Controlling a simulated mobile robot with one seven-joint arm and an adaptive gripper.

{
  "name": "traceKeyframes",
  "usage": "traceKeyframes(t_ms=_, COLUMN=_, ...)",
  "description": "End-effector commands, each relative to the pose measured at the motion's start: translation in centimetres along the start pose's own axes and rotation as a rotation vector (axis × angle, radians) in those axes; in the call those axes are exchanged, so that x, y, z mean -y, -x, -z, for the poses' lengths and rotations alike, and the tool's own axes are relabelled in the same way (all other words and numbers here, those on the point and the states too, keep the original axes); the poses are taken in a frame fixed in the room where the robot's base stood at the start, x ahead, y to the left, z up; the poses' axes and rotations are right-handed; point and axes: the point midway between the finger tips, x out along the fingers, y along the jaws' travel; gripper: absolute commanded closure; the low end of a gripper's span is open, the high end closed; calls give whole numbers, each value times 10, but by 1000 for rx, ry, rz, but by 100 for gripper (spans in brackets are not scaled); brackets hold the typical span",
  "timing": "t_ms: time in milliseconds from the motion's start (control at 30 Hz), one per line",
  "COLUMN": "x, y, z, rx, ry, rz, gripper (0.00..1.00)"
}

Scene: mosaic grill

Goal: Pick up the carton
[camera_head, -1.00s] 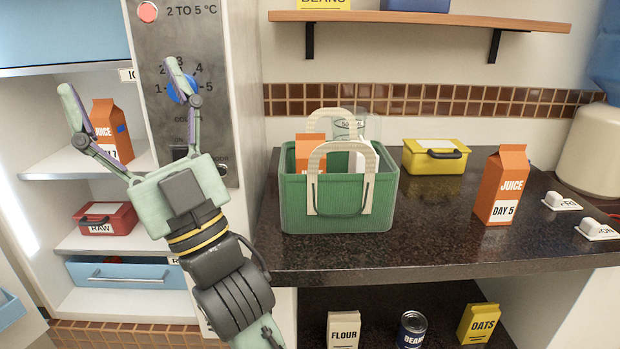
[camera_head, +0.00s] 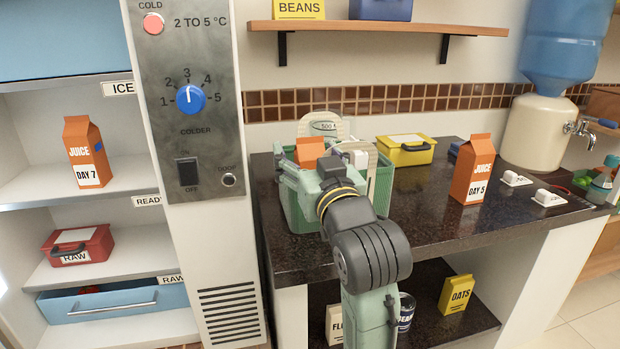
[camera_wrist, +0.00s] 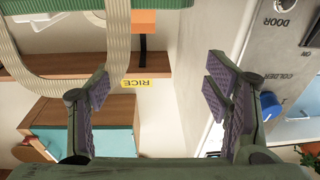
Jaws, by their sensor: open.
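Three orange juice cartons show in the head view. One marked DAY 7 (camera_head: 86,155) stands on the upper fridge shelf at left. One marked DAY 5 (camera_head: 473,170) stands on the dark counter. A third carton (camera_head: 310,151) is inside the green bag (camera_head: 382,180), mostly hidden. My gripper (camera_wrist: 157,86) is open and empty in the wrist view. In the head view my wrist covers the bag's front and hides the fingers. An orange surface (camera_wrist: 144,20) and the bag's beige handles (camera_wrist: 118,40) show at the top of the wrist view.
A yellow box (camera_head: 405,155) stands on the counter behind the bag. White switches (camera_head: 549,197) and a water dispenser (camera_head: 535,130) are at right. The fridge control panel (camera_head: 185,100) is left of the bag. The counter between bag and DAY 5 carton is clear.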

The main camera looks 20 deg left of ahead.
Motion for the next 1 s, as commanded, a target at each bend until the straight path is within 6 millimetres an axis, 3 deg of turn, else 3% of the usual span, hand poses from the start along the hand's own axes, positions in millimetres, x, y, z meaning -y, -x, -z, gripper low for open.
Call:
traceKeyframes(t_ms=100, x=-26, y=7, z=-15, rx=83, ry=-11, rz=-43, gripper=29)
traceKeyframes(t_ms=200, x=-32, y=1, z=-20, rx=109, ry=-16, rz=-52, gripper=29)
traceKeyframes(t_ms=400, x=-34, y=-31, z=-24, rx=111, ry=-17, rz=-51, gripper=29)
traceKeyframes(t_ms=667, x=-34, y=-53, z=-27, rx=109, ry=-16, rz=-51, gripper=29)
traceKeyframes(t_ms=1000, x=-36, y=-96, z=-34, rx=107, ry=-16, rz=-51, gripper=29)
